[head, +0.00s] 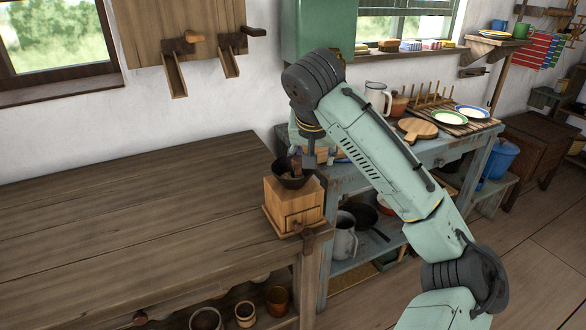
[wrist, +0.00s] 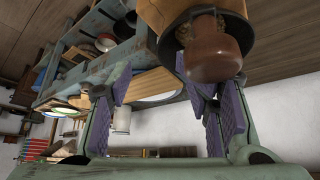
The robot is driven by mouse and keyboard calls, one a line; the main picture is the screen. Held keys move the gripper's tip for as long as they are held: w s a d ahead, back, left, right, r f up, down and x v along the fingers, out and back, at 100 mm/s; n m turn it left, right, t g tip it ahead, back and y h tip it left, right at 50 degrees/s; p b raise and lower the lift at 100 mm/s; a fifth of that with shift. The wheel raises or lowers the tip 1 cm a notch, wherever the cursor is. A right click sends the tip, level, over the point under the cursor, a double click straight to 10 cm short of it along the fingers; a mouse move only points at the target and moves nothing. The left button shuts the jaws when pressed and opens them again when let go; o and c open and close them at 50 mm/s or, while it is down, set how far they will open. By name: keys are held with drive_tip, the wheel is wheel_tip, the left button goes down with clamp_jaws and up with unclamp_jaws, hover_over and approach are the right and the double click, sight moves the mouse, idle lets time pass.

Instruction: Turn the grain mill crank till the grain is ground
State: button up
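The grain mill (head: 293,205) is a light wooden box with a dark bowl on top, standing at the right end of the brown table. Its brown crank knob (head: 296,165) shows above the bowl, partly hidden by my gripper (head: 309,158). In the wrist view, the rounded brown knob (wrist: 213,55) is large, with the dark bowl rim and wooden body (wrist: 165,13) behind it. My gripper (wrist: 155,78) is open, its purple-padded fingers wide apart. The knob lies at the right finger's tip, not between the fingers; I cannot tell if they touch.
The brown table (head: 120,220) is bare left of the mill. A blue-grey bench (head: 450,148) on the right carries plates, a round board (head: 417,128) and a white jug (head: 378,97). Pots stand on shelves below.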

drive_tip(key=o, duration=0.4)
drive_tip(key=shift+s+a+f+n+g, duration=0.25)
drive_tip(key=shift+s+a, duration=0.1)
drive_tip(key=shift+s, duration=0.25)
drive_tip(key=shift+s+a+f+n+g, duration=0.15)
drive_tip(key=shift+s+a+n, duration=0.15)
drive_tip(key=shift+s, duration=0.3)
drive_tip(key=shift+c, duration=0.2)
drive_tip(key=r+p, duration=0.2)
drive_tip(key=p, duration=0.1)
drive_tip(key=shift+w+r, duration=0.2)
drive_tip(key=shift+w, duration=0.05)
drive_tip(key=shift+c, duration=0.8)
drive_tip(key=o, duration=0.5)
drive_tip(key=p+v, duration=0.2)
drive_tip(key=v, duration=0.3)
drive_tip(key=shift+d+r, duration=0.1)
drive_tip(key=shift+r, duration=0.1)
drive_tip(key=shift+o, duration=0.9)
drive_tip(key=shift+w+r, duration=0.1)
drive_tip(key=shift+r, duration=0.2)
drive_tip(key=shift+w+r, duration=0.2)
drive_tip(key=shift+w, duration=0.05)
